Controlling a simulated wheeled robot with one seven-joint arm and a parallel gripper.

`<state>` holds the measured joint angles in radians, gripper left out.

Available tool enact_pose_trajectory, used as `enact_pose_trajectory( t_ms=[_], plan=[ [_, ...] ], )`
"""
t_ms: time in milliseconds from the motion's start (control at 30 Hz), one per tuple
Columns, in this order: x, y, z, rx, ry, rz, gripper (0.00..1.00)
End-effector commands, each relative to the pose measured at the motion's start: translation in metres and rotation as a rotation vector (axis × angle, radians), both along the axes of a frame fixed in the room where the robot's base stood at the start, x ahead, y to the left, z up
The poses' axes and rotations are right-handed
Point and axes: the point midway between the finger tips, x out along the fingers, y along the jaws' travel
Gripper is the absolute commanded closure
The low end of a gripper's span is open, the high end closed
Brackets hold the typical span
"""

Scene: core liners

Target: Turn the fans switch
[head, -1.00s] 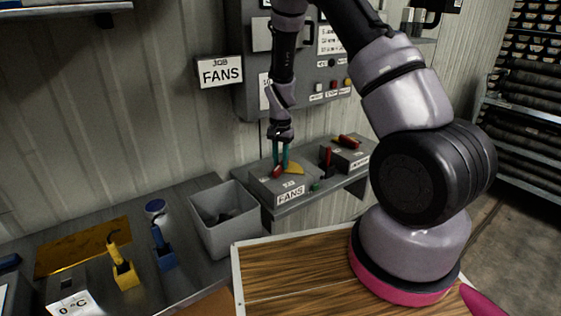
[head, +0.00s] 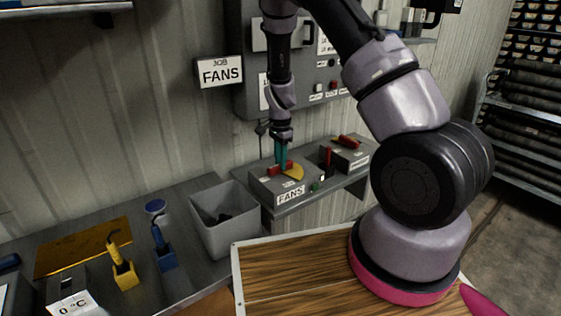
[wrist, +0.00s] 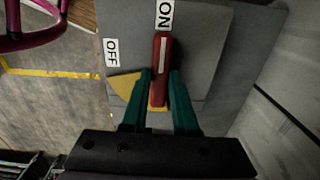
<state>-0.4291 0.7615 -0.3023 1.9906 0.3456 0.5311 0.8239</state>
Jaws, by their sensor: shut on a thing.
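The fans switch is a grey box (head: 262,186) with a FANS label (head: 291,193), on the shelf by the wall. Its red handle (head: 274,170) sits on top beside a yellow sector plate (head: 294,172). My gripper (head: 282,166) points down over the box, with its teal fingers around the handle. In the wrist view the red handle (wrist: 162,50) lies between the fingers of my gripper (wrist: 160,88) and points at the ON label (wrist: 165,14). The OFF label (wrist: 111,52) is to the left, above the yellow plate (wrist: 124,85).
A second grey box with red handles (head: 347,155) stands to the right. A grey bin (head: 222,240) is at the left of the fans box. A wall panel (head: 245,100) rises behind. Yellow (head: 122,268) and blue (head: 163,255) holders stand on the bench.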

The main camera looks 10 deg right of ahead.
Motion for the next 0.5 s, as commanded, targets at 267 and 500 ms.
enact_pose_trajectory(
  t_ms=[267,500],
  plan=[
    [0.0004,0.0001,0.0003,0.001,-0.001,-0.007,1.00],
    [0.0002,0.0002,0.0003,0.001,-0.001,-0.006,0.43]
  ],
)
